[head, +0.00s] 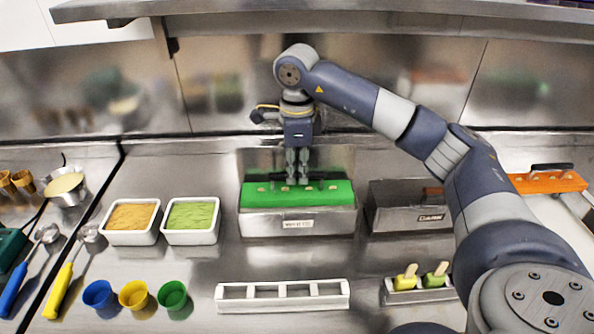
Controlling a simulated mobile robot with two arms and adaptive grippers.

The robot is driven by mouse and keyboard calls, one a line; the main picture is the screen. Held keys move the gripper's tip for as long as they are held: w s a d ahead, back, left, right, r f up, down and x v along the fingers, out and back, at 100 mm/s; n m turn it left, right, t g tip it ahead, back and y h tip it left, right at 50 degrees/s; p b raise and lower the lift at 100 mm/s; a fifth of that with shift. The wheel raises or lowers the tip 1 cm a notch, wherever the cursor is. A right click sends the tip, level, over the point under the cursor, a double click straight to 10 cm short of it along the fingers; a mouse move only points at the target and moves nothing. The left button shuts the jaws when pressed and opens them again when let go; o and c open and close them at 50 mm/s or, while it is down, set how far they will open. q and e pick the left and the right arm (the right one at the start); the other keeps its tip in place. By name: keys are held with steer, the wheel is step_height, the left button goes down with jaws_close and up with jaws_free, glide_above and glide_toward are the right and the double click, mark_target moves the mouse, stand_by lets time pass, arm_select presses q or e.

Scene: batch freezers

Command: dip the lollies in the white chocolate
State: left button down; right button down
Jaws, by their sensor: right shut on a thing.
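My right gripper (298,182) points straight down and is shut on the black handle of a green lolly holder (335,193). Several pale stick ends show along the holder's top. The holder sits over the opening of a steel bath (262,223) with a small white label that is hard to read. Any lollies under the holder are hidden, and so is the chocolate. A second steel bath (410,218), with a label that seems to read DARK, stands to the right. An orange holder (546,184) with a black handle lies at the far right. My left gripper is not in view.
An orange-topped tub (133,236) and a green-topped tub (191,237) stand to the left. Blue (98,294), yellow (134,294) and green (172,294) cups stand in front. An empty rack (283,312) and a rack with two lollies (404,297) are near the front.

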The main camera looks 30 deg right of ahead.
steer(key=shift+r+p, duration=1.75)
steer(key=shift+r, duration=1.05)
step_height(320, 180, up, 5)
steer(key=p, duration=0.3)
stand_by(0.3)
